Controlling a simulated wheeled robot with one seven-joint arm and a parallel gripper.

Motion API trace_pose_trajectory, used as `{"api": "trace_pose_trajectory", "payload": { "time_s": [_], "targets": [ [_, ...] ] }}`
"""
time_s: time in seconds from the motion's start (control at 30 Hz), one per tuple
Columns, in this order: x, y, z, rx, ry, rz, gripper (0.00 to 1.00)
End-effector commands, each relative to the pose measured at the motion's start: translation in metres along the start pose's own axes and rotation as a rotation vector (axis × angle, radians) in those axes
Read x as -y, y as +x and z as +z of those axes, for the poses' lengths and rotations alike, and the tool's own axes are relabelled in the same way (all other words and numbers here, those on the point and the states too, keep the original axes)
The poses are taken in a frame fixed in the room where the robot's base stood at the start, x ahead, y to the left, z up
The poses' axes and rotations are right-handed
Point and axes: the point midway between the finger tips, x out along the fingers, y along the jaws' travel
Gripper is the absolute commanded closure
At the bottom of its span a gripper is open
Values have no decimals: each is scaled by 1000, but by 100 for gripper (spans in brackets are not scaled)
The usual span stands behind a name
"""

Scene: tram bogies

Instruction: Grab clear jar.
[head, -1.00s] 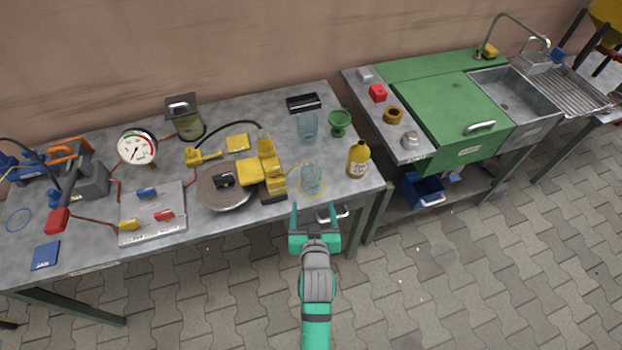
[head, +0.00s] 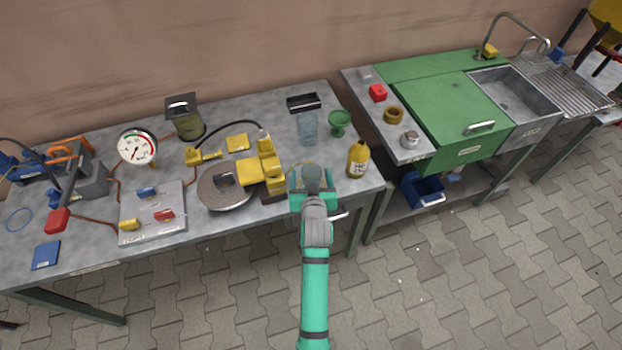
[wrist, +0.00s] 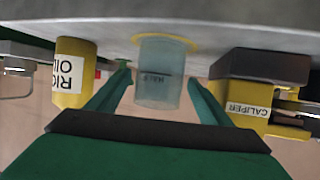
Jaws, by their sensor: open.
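A clear bluish jar (head: 312,174) stands near the front edge of the grey workbench, partly hidden by my gripper. In the wrist view, the clear jar (wrist: 160,80) appears upside down, with small dark lettering and a yellow ring at its base. My gripper (head: 312,181) is open, with one green finger on each side of the jar. In the wrist view my gripper (wrist: 159,84) shows gaps between its fingers and the jar; no grip is visible. A second clear vessel (head: 307,128) stands farther back.
A yellow bottle (head: 358,160) stands close on the right. A yellow caliper block (wrist: 245,98) is close on the other side. A green goblet (head: 340,123) and a black tray (head: 304,103) are behind. The workbench (head: 350,188) has its front edge below my gripper.

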Motion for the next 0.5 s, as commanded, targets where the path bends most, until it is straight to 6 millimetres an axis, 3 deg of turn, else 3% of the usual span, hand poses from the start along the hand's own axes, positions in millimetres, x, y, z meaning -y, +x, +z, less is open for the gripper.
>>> {"api": "trace_pose_trajectory", "payload": {
  "time_s": [0.2,0.5],
  "targets": [
    [-2,30,-2,0,1,1,27],
    [1,39,-2,-1,-1,-2,27]
  ]
}}
